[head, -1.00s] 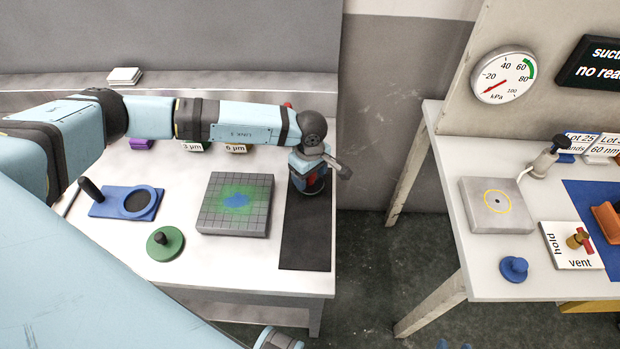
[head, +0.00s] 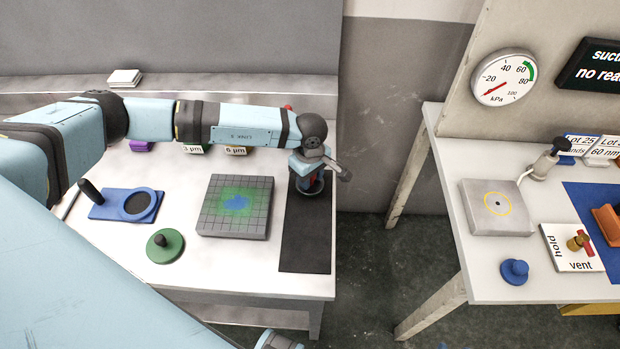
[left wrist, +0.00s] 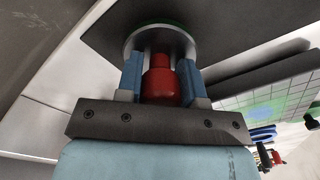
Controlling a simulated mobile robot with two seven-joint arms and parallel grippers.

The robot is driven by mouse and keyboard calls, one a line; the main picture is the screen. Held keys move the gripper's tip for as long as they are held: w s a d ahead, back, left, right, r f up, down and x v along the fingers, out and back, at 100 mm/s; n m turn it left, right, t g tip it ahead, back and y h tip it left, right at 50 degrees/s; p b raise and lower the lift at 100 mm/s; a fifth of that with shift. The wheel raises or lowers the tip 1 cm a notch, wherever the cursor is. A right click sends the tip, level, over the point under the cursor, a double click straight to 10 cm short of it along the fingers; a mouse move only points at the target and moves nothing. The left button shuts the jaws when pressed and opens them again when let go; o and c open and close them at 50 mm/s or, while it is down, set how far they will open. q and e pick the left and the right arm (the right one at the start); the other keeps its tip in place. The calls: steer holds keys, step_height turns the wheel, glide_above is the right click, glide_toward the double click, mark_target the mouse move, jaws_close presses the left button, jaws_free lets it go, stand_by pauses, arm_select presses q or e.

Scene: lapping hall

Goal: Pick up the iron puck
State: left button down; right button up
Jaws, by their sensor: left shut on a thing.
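The iron puck, a round grey metal disc with a red knob (left wrist: 160,82), shows in the left wrist view between my blue fingers. My left gripper (left wrist: 160,85) is shut on the red knob. The disc (left wrist: 178,38) lies past the fingertips, against the black mat. In the head view my left gripper (head: 310,180) points down over the far part of the black mat (head: 306,240) and mostly hides the puck. I cannot tell whether the disc touches the mat. My right gripper is not in view.
A grey gridded plate (head: 235,222) with a green and blue patch lies left of the mat. A green puck (head: 165,245) and a blue holder (head: 128,203) stand farther left. Labelled blocks (head: 235,150) are behind. A second table (head: 450,150) stands right, across a gap.

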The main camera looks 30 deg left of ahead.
arm_select(q)
step_height(320, 180, up, 19)
steer(key=b, duration=0.1)
steer(key=shift+r, duration=0.15)
steer(key=c, duration=1.3)
jaws_free()
steer(key=c, duration=0.3)
steer(key=shift+c, duration=0.2)
